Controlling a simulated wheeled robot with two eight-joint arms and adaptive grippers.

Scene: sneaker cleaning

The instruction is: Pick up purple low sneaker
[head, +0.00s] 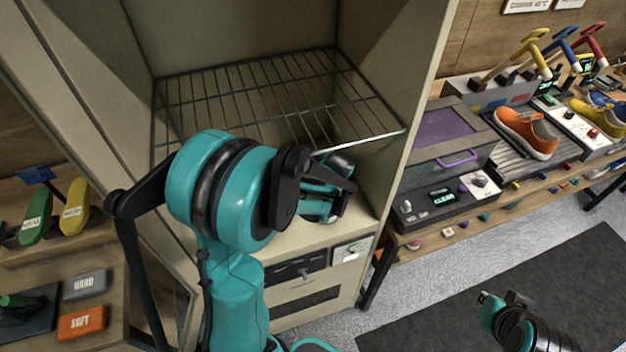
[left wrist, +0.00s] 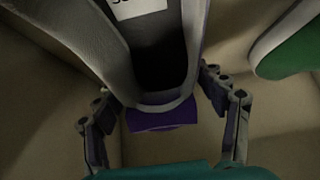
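In the left wrist view, a low sneaker with a grey upper and dark opening shows a purple heel (left wrist: 163,117) toward me; its toe end is out of frame. My left gripper (left wrist: 165,128) is open, with one finger on each side of the heel and visible gaps beside it. In the head view, my left arm reaches into the cabinet below the wire rack; its gripper (head: 325,192) is partly hidden by the wrist, and the sneaker cannot be seen there. My right gripper (head: 488,298) is low at the right, above the floor; its fingers are too small to judge.
A green shoe (left wrist: 292,48) with a pale rim lies right of the sneaker. The wire rack (head: 250,95) and cabinet walls close in around my left arm. A bench on the right holds a grey box with a purple lid (head: 445,130) and an orange sneaker (head: 525,132).

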